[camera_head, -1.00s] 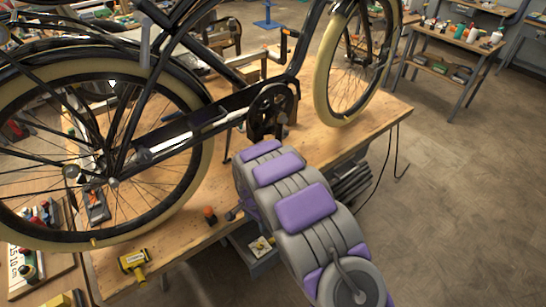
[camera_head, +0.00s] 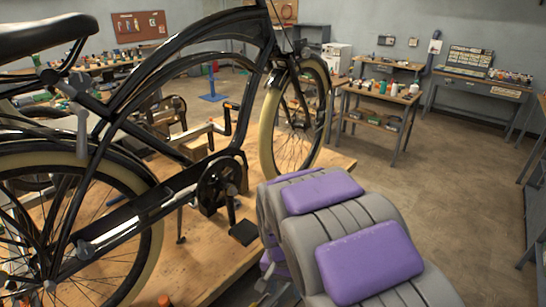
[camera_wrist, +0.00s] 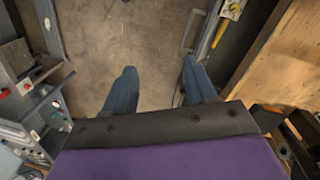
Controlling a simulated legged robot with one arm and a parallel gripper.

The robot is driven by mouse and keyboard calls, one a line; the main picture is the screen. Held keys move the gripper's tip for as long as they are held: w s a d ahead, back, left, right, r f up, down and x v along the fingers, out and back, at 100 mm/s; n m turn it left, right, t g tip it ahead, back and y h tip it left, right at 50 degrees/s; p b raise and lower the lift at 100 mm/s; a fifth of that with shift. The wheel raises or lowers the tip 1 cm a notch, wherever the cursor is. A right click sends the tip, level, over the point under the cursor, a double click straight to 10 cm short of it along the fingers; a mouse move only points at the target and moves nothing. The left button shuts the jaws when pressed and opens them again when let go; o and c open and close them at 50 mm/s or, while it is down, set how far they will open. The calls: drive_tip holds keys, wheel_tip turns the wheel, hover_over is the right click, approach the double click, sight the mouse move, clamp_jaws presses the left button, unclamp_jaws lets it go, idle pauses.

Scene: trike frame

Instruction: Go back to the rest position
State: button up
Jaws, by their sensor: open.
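My gripper (camera_wrist: 158,68) shows in the wrist view as two blue-grey fingers, spread well apart with only bare floor between them. It is open and empty. In the head view my purple and grey arm fills the lower right, and my gripper is hidden there. The black bike frame (camera_head: 135,215) stands upright on the wooden workbench (camera_head: 205,270), left of my arm. Its cream-tyred front wheel (camera_head: 268,140) is at the bench's far end.
In the wrist view the wooden bench edge (camera_wrist: 285,60) is at the right, near a yellow item (camera_wrist: 233,9). Grey equipment (camera_wrist: 25,95) stands at the left. Concrete floor (camera_wrist: 140,35) lies between. In the head view a cart of bottles (camera_head: 380,105) stands beyond open floor (camera_head: 445,190).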

drive_tip(key=s+d+r+n, duration=0.1)
drive_tip(key=s+d+r, duration=0.3)
drive_tip(key=s, duration=0.9)
drive_tip(key=s+d+r+n+g+y, duration=0.1)
drive_tip(key=s+d+r, duration=0.4)
drive_tip(key=s, duration=0.8)
drive_tip(key=shift+d+n, duration=0.8)
drive_tip(key=shift+d, duration=0.2)
